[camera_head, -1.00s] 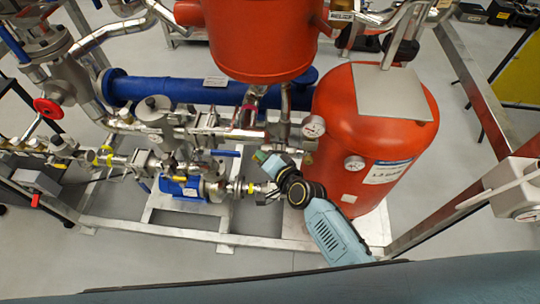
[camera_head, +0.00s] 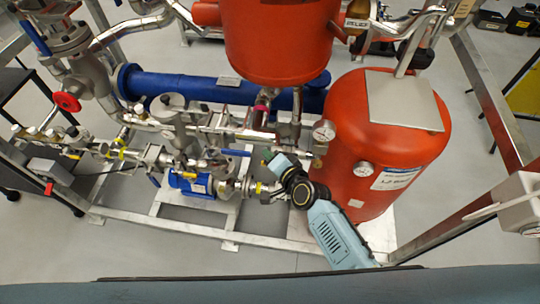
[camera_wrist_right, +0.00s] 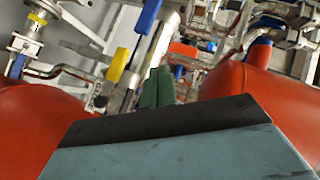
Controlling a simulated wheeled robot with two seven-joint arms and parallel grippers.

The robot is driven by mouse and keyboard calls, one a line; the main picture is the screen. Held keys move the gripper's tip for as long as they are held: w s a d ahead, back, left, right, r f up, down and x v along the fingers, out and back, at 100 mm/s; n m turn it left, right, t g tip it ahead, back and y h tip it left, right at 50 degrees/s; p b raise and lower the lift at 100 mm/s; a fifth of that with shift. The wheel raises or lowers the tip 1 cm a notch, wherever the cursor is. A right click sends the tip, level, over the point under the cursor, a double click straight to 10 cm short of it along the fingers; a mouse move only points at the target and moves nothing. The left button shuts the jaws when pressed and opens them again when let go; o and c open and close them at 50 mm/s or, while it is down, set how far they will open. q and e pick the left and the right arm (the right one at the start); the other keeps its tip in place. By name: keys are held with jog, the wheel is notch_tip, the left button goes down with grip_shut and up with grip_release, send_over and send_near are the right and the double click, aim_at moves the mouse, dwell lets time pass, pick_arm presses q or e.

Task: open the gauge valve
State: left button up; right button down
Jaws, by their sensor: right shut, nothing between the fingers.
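A round white-faced gauge (camera_head: 323,130) stands on piping at the left edge of the red tank. A second gauge (camera_head: 363,170) is on the tank's front. The gauge valve cannot be told apart with certainty among the small fittings below the first gauge. My right gripper (camera_head: 267,155) is left of that gauge, by the pipework, its green fingers together and empty. In the right wrist view the green fingers (camera_wrist_right: 157,88) are shut, with a yellow handle (camera_wrist_right: 121,65) and a blue handle (camera_wrist_right: 148,15) beyond them. No contact with a handle is clear. My left gripper is out of view.
The red tank (camera_head: 385,140) stands close right of my right arm. A hanging red vessel (camera_head: 280,45) is above, with a blue horizontal cylinder (camera_head: 190,88) behind. A red handwheel (camera_head: 67,102) is at left. The skid's metal frame (camera_head: 180,233) runs along the front.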

jog(key=s+a+r+p, duration=0.1)
jog(key=s+r+p, duration=0.4)
jog(key=r, duration=0.6)
jog(key=shift+s+a+p, duration=0.25)
jog(key=shift+s+p, duration=0.05)
jog(key=shift+s, duration=0.7)
